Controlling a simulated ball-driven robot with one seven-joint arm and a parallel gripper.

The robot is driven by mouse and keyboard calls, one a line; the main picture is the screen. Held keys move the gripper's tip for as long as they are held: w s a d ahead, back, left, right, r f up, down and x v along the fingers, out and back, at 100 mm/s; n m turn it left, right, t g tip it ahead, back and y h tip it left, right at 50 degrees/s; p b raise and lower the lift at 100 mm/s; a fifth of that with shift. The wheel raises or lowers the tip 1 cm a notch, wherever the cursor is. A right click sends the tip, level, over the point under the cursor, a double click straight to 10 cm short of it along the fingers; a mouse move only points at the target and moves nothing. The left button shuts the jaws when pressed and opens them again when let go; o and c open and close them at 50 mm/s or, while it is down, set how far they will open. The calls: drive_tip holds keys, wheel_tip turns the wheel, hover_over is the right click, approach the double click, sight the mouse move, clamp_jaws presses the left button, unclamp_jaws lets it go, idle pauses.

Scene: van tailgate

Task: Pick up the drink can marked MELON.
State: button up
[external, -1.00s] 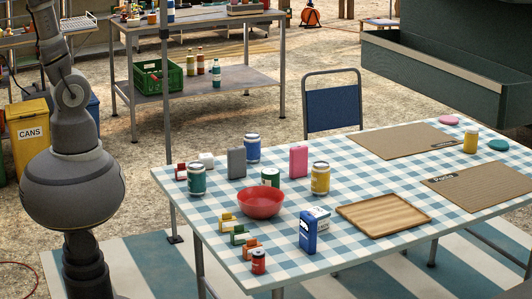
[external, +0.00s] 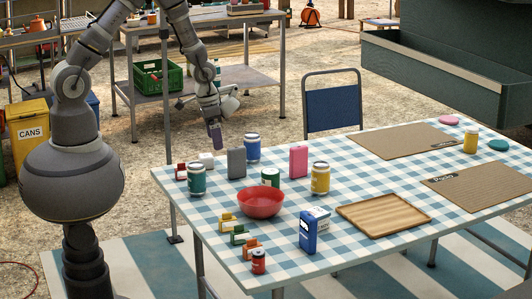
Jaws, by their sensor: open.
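Several can-shaped items stand upright on the checked table: a teal one (external: 196,179), a blue one (external: 253,149), a large yellow one (external: 320,178), a small yellow one (external: 470,140) at the far right, and a small red one (external: 258,262) at the front. Their lettering is too small to read, so I cannot tell which is marked MELON. My gripper (external: 215,143) is open and empty, pointing down above the table's back left, up and left of the blue one and apart from everything.
A red bowl (external: 260,203), a grey box (external: 236,162), a pink box (external: 298,161), a blue-white carton (external: 308,235) and small coloured items (external: 237,236) crowd the left half. A wooden tray (external: 384,215) and cardboard mats (external: 480,187) lie to the right. A blue chair (external: 332,108) stands behind.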

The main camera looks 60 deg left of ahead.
sight(195, 164)
drive_tip(key=shift+g, duration=0.9)
drive_tip(key=s+f, duration=0.6)
drive_tip(key=f, duration=0.1)
drive_tip(key=shift+s+d, duration=0.15)
drive_tip(key=shift+s, duration=0.2)
drive_tip(key=f+b, duration=0.1)
drive_tip(key=f, duration=0.1)
drive_tip(key=f+b, duration=0.1)
drive_tip(key=f, duration=0.1)
drive_tip(key=f+b, duration=0.1)
drive_tip(key=f, duration=0.1)
drive_tip(key=shift+w+d+f, duration=0.15)
drive_tip(key=shift+w+f, duration=0.1)
drive_tip(key=shift+f, duration=0.15)
drive_tip(key=shift+r, duration=0.1)
drive_tip(key=shift+c, duration=0.5)
drive_tip(key=c, duration=1)
